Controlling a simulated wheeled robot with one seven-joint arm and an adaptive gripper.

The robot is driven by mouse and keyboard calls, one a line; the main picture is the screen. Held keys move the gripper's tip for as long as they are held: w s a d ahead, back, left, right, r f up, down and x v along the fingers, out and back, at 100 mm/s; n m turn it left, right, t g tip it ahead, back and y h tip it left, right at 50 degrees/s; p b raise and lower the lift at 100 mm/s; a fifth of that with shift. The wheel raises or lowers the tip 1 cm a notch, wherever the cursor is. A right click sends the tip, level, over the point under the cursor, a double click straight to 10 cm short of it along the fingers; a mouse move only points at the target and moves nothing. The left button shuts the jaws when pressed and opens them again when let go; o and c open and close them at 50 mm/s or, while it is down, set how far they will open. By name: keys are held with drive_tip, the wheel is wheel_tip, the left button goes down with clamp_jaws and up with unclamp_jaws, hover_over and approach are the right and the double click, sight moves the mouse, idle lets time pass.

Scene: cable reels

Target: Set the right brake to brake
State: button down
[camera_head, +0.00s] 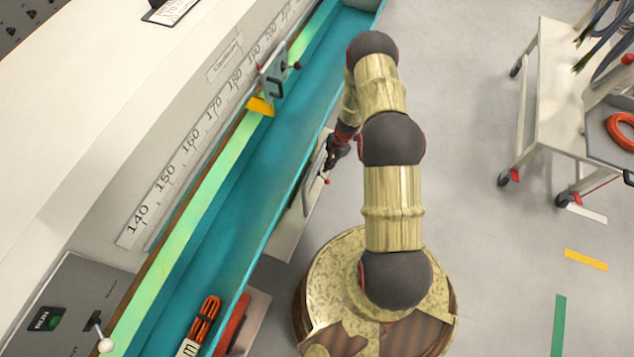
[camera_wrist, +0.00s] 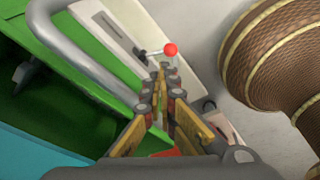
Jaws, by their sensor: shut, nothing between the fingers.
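A lever with a red ball knob (camera_wrist: 171,49) stands out from a pale slotted panel (camera_wrist: 112,28) in the wrist view. The same red knob shows small in the head view (camera_head: 326,181), beside the teal trough's outer side. No label tells which brake it is, and I cannot read its setting. My gripper (camera_wrist: 164,72) is shut and empty, its fingertips just short of the lever in the picture; contact cannot be told. In the head view my gripper (camera_head: 332,162) is small and dark, low beside the trough. A dark round knob (camera_wrist: 209,105) is right of the fingers.
A bent grey tube (camera_wrist: 80,60) runs close left of my fingers, before a green surface. The teal trough (camera_head: 215,235) lies left of my arm. A white cart (camera_head: 560,95) stands at the right. Floor between cart and arm is clear.

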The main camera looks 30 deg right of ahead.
sight(327, 181)
drive_tip(key=shift+s+a+r+g+y, duration=0.2)
drive_tip(key=shift+s+a+g+y, duration=0.1)
drive_tip(key=shift+s+a, duration=0.35)
drive_tip(key=shift+w+f, duration=0.1)
drive_tip(key=b+x, duration=0.4)
drive_tip(key=x, duration=0.5)
drive_tip(key=shift+a+f, duration=0.15)
drive_tip(key=shift+f, duration=0.2)
